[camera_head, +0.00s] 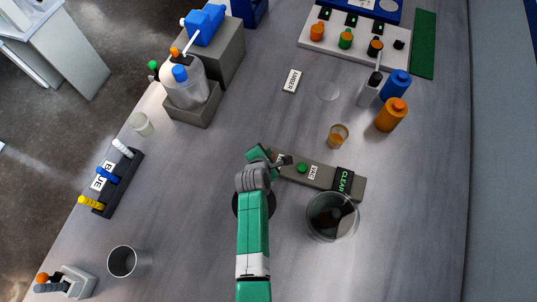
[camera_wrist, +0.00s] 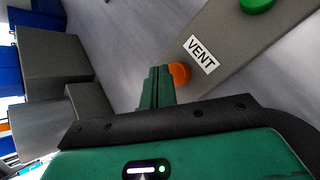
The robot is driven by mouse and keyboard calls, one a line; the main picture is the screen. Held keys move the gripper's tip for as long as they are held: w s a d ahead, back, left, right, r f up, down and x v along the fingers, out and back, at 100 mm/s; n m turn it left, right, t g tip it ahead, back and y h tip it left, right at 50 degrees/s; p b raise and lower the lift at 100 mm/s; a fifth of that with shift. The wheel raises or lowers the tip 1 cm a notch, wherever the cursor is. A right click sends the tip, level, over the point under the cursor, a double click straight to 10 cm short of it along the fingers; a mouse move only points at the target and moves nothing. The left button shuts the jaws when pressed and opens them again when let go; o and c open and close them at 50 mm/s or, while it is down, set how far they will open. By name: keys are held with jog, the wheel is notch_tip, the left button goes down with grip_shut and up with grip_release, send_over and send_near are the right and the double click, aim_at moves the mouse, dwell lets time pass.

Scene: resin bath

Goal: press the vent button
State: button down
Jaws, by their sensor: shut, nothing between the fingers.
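A grey control bar (camera_head: 325,178) lies on the bench, with a green button (camera_head: 302,168), a VAC label and a display reading CLEAR. In the wrist view, an orange button (camera_wrist: 180,73) sits beside the VENT label (camera_wrist: 201,54) on the bar, and the green button (camera_wrist: 257,5) is further along. My gripper (camera_head: 284,160) is over the left end of the bar and hides most of that end in the head view. In the wrist view my gripper's green fingers (camera_wrist: 157,82) are shut and empty, just left of the orange button. I cannot tell whether they touch it.
A dark round vessel (camera_head: 332,216) stands close to the bar's front right. A small amber cup (camera_head: 338,135) and an orange bottle (camera_head: 391,115) are behind it. A rack of colored tubes (camera_head: 111,183) and an empty cup (camera_head: 122,261) are at left. The bench between is clear.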

dwell(0.4)
jog(key=shift+f+b, duration=0.3)
jog(key=shift+f, duration=0.15)
jog(key=shift+f+b, duration=0.45)
jog(key=shift+f, duration=0.05)
dwell(0.5)
dwell(0.3)
jog(key=shift+r+p, duration=0.9)
jog(key=shift+p, duration=0.1)
notch_tip(320, 180, up, 5)
jog(key=p, duration=0.5)
jog(key=shift+r, duration=0.15)
